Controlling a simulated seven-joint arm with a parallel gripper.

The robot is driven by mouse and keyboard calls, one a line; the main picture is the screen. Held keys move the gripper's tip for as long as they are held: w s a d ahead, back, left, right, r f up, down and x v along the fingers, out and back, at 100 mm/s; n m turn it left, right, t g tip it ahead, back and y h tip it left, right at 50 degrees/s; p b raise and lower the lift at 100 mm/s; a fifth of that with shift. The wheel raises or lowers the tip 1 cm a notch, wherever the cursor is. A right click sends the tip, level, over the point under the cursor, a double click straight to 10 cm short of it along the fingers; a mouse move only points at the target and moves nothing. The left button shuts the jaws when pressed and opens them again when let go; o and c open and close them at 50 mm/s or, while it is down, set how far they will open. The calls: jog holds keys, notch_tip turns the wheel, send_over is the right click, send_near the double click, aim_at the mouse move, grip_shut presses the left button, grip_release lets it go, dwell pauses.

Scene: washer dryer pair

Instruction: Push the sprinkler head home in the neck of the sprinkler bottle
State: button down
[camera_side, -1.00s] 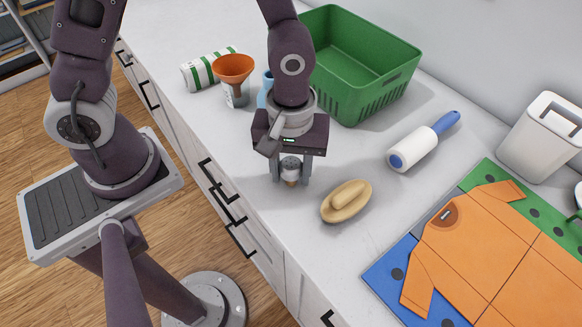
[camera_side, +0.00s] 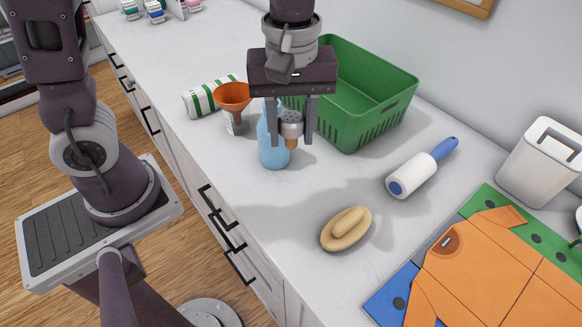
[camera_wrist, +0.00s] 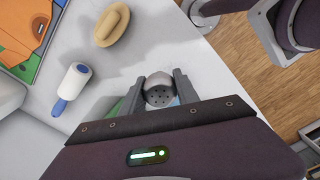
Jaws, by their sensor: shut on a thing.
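The sprinkler head (camera_side: 291,126) is grey and perforated on top, with a tan cork-like plug below. My gripper (camera_side: 291,138) is shut on it and holds it upright above the counter. The perforated top of the head also shows in the wrist view (camera_wrist: 159,96) between the two fingers. The light blue sprinkler bottle (camera_side: 273,150) stands upright on the counter, just left of and partly behind the gripper in the side view. Its neck is mostly hidden by a finger. The head's plug appears to the right of the bottle, clear of the neck.
An orange funnel (camera_side: 232,97) sits in a container left of the bottle, near a green-striped can (camera_side: 204,98) lying on its side. A green basket (camera_side: 370,125) stands behind. A lint roller (camera_side: 421,170) and a tan brush (camera_side: 346,229) lie right and front. The counter's front middle is clear.

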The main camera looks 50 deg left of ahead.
jog(key=w+a+r+n, duration=0.2)
jog(key=a+r+n, duration=0.4)
jog(key=a+r, duration=0.2)
jog(key=shift+w+a, duration=0.4)
jog(key=shift+a, duration=0.25)
jog(key=shift+f, duration=2.5)
jog(key=shift+f, duration=1.45)
jog(key=c, duration=0.8)
grip_release()
jog(key=shift+c, duration=0.2)
